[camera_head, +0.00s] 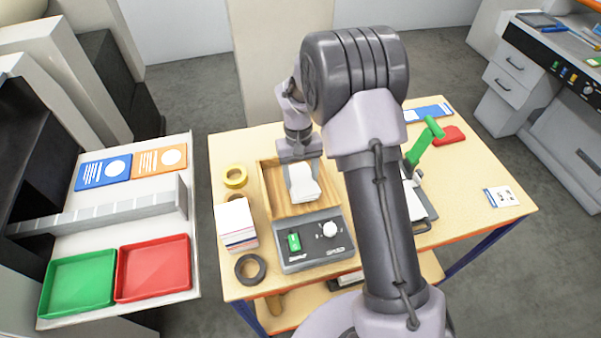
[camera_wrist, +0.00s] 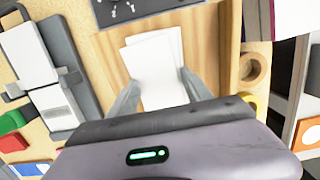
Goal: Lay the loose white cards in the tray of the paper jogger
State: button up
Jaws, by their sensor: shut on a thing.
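The loose white cards (camera_head: 303,181) are between the fingers of my gripper (camera_head: 300,165), over the wooden tray of the paper jogger (camera_head: 274,190). In the wrist view the cards (camera_wrist: 155,60) look slightly fanned, and my gripper's fingers (camera_wrist: 153,95) stand on both sides of them. My gripper is shut on the cards. I cannot tell whether the cards touch the tray floor (camera_wrist: 110,60). The jogger's grey control panel (camera_head: 312,252), with a green switch and a white knob, is at the tray's near side. My arm hides the tray's right part in the head view.
A stack of cards (camera_head: 235,222), a yellow tape roll (camera_head: 235,177) and a dark tape roll (camera_head: 250,269) stand left of the jogger. A green-handled device (camera_head: 424,142) is on the right. Green (camera_head: 80,283) and red (camera_head: 153,267) trays lie on the left bench. The table's right part is mostly clear.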

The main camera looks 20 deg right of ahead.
dwell(0.3)
jog(key=shift+f, duration=0.4)
jog(key=o, duration=1.5)
jog(key=shift+o, duration=0.2)
notch_tip(320, 180, up, 17)
jog(key=w+p, duration=0.2)
jog(key=p, duration=0.1)
jog(key=shift+w+r, duration=0.15)
jog(key=shift+w, duration=0.15)
